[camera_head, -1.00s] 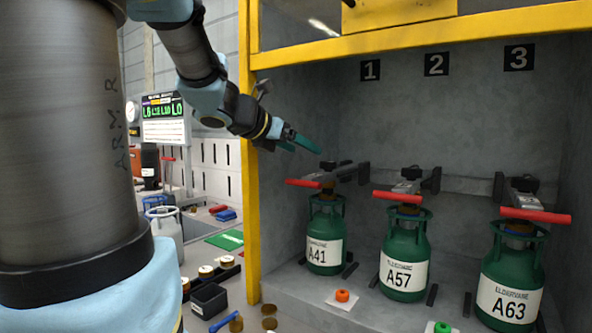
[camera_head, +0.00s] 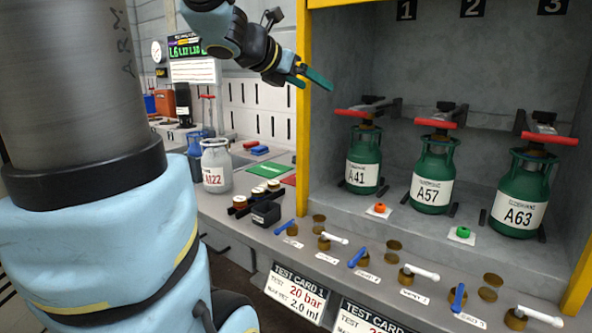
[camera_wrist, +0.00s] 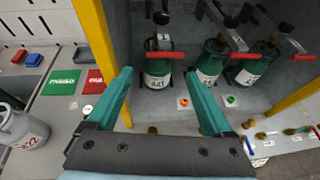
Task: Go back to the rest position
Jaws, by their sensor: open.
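My gripper (camera_head: 312,79) is open and empty, raised at the upper middle of the head view in front of the yellow frame post. Its two teal fingers stand apart in the wrist view (camera_wrist: 160,98), with nothing between them close by. Three green cylinders stand upright in the bay: A41 (camera_head: 363,172), A57 (camera_head: 431,191) and A63 (camera_head: 518,214). Each has a red-handled clamp above it. The wrist view shows A41 (camera_wrist: 158,77) beyond the fingers. My gripper is apart from all of them.
The yellow frame post (camera_head: 303,130) is close beside my gripper. A grey cylinder, A122 (camera_head: 216,168), stands on the left counter. Blue and white valve handles (camera_head: 358,257) line the front ledge. An orange cap (camera_head: 380,207) and a green cap (camera_head: 463,231) sit before the cylinders.

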